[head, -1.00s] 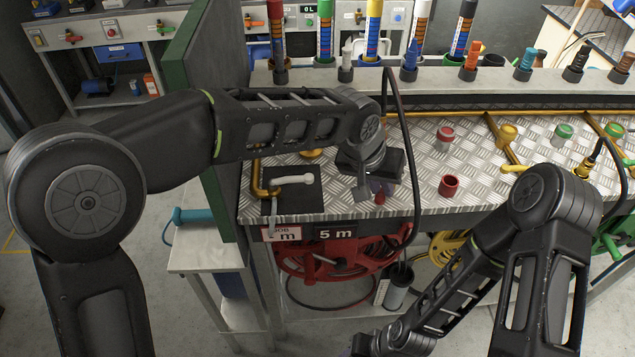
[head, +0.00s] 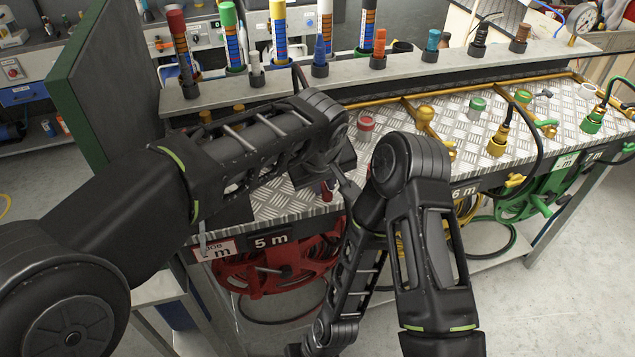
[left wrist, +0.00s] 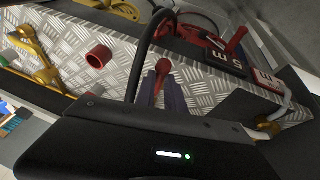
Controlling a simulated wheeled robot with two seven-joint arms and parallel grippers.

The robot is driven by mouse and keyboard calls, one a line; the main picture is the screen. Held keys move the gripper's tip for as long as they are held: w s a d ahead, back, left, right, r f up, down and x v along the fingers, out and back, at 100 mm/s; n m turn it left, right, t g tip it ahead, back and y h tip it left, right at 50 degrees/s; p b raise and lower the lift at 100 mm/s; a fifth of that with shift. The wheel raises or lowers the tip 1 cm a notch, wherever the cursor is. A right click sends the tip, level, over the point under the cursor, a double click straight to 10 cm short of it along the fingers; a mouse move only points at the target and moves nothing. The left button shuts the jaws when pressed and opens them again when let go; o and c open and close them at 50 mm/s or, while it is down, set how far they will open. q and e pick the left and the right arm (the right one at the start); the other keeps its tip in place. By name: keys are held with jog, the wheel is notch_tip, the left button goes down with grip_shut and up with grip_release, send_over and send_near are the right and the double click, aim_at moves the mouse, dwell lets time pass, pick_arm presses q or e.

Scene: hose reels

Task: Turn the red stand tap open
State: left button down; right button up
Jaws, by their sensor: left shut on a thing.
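The red stand tap shows as a small red handle (head: 327,191) near the front edge of the metal bench, above the red hose reel (head: 285,268). In the left wrist view the red handle (left wrist: 163,68) has a rounded end and stands between the dark fingers. My left gripper (head: 338,180) is shut on it; the fingers also show in the left wrist view (left wrist: 163,95). The arm and fingers hide most of the tap's body. My right arm is folded in front of the bench, and its gripper is out of view.
A black hose (left wrist: 150,45) arches close to the fingers. A green panel (head: 110,90) borders the bench on the left. Coloured tubes line the back.

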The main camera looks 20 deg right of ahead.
pick_arm(q)
jog(key=shift+s+d+f, duration=0.15)
jog(key=shift+s+f, duration=0.2)
jog(key=shift+s, duration=0.1)
jog(key=c, duration=1.6)
grip_release()
jog(key=shift+r, duration=0.1)
jog(key=shift+o, duration=0.8)
jog(key=shift+w+r, duration=0.1)
jog(key=shift+w, duration=0.05)
jog(key=shift+r, duration=0.1)
jog(key=v, duration=0.7)
jog(key=shift+r+b, duration=0.3)
jog(key=shift+b, duration=0.05)
